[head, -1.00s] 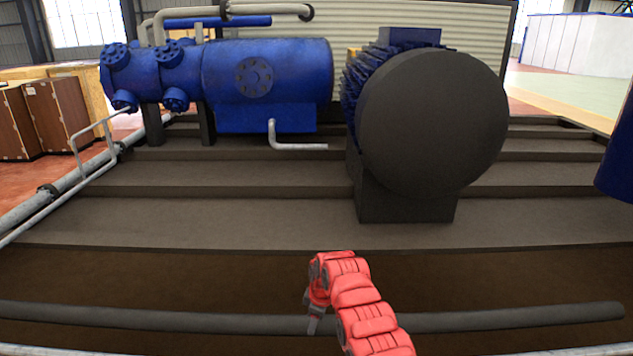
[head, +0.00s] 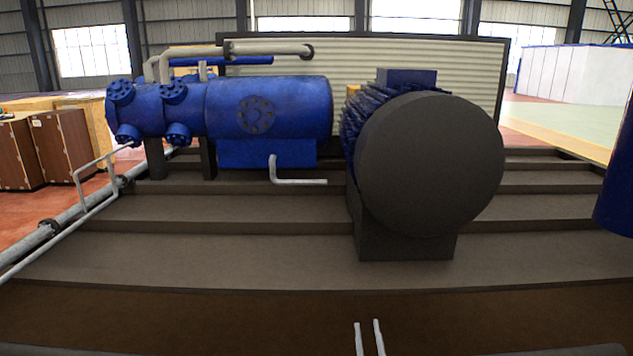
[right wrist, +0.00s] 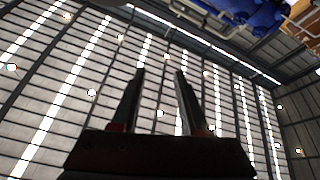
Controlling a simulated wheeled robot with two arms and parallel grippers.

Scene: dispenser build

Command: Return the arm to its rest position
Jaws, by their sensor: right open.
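My right gripper (head: 368,324) shows only as two thin, pale fingertips at the bottom edge of the head view, right of centre. The fingers point upward and stand apart with nothing between them. The rest of that arm is below the frame. In the right wrist view the two dark fingers of the right gripper (right wrist: 160,76) are spread and empty, with the hall roof behind them. My left gripper is in neither view.
A stepped dark platform (head: 240,250) lies ahead. It carries a blue cylindrical machine (head: 290,105) at left and a large dark round-faced unit (head: 430,165) at right. A grey pipe rail (head: 75,225) runs along the left. A blue object (head: 617,190) stands at the right edge.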

